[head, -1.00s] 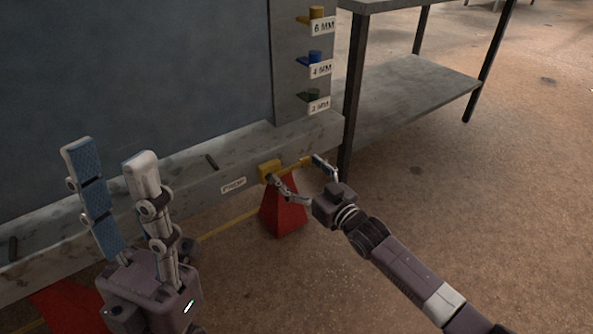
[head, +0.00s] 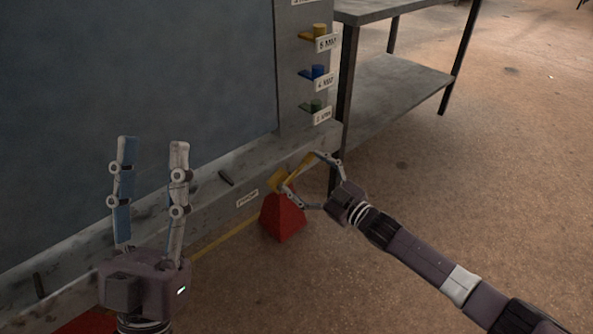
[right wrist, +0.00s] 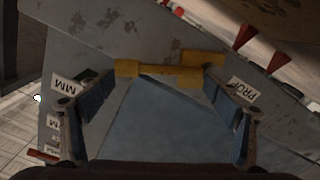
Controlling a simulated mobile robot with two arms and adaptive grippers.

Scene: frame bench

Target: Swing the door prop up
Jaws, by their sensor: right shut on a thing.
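The door prop (head: 299,169) is a yellow bar on the grey frame's lower beam, with a yellow block at its left end. It slants up to the right in the head view, and it also shows in the right wrist view (right wrist: 160,70). My right gripper (head: 301,173) is shut on the prop, one finger near each end of the bar in the right wrist view (right wrist: 160,76). A white label reading PROP (head: 247,198) is on the beam left of it. My left gripper (head: 151,140) is open and empty, fingers up, in front of the frame.
A red stand (head: 283,218) is below the prop. Yellow, blue and green tabs with labels (head: 320,73) line the frame's upright. A grey metal shelf table (head: 395,90) stands to the right. The floor at right is clear.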

